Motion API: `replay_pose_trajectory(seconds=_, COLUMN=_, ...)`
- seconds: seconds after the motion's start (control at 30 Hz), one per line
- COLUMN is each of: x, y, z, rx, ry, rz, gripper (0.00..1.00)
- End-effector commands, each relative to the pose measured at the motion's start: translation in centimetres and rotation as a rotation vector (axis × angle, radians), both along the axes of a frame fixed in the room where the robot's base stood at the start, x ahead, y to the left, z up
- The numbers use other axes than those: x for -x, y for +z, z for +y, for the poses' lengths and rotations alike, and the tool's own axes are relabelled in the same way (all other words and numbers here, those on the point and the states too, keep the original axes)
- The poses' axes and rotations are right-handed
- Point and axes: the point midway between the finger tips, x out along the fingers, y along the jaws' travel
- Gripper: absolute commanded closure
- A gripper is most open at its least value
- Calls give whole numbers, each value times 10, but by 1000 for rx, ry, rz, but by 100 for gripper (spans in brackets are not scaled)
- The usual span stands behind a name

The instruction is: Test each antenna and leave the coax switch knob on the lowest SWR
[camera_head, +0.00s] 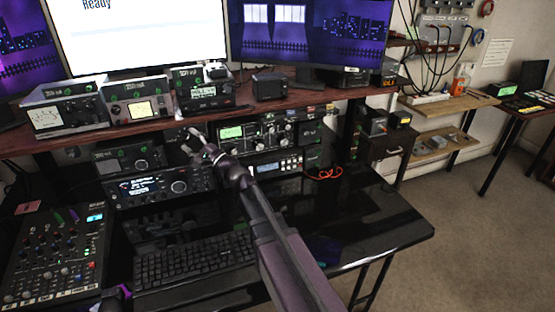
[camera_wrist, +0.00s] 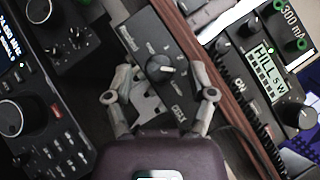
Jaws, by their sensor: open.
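The coax switch is a small dark box (camera_wrist: 150,35) with a label and position marks, seen in the wrist view. In the head view my gripper (camera_head: 200,143) is at the shelf's front edge, and the switch there is mostly hidden. A meter with a lit yellow face (camera_head: 142,109) and one with a white face (camera_head: 47,117) stand on the shelf; their needles are too small to read.
More radios (camera_head: 160,186) sit under the shelf (camera_head: 290,100). A keyboard (camera_head: 195,257) and mixer (camera_head: 55,260) lie on the desk. A monitor (camera_head: 140,35) reads "Ready".

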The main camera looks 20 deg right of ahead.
Motion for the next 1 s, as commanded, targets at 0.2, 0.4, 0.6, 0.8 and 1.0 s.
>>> replay_pose_trajectory(seconds=0.2, x=0, y=5, z=-1, rx=114, ry=0, rz=-3, gripper=29)
replay_pose_trajectory(seconds=0.4, x=0, y=7, z=-1, rx=223, ry=1, rz=-8, gripper=29)
replay_pose_trajectory(seconds=0.6, x=0, y=8, z=-1, rx=334, ry=1, rz=-12, gripper=29)
replay_pose_trajectory(seconds=0.8, x=0, y=9, z=-1, rx=442, ry=1, rz=-15, gripper=29)
replay_pose_trajectory(seconds=1.0, x=0, y=9, z=-1, rx=543, ry=1, rz=-18, gripper=29)
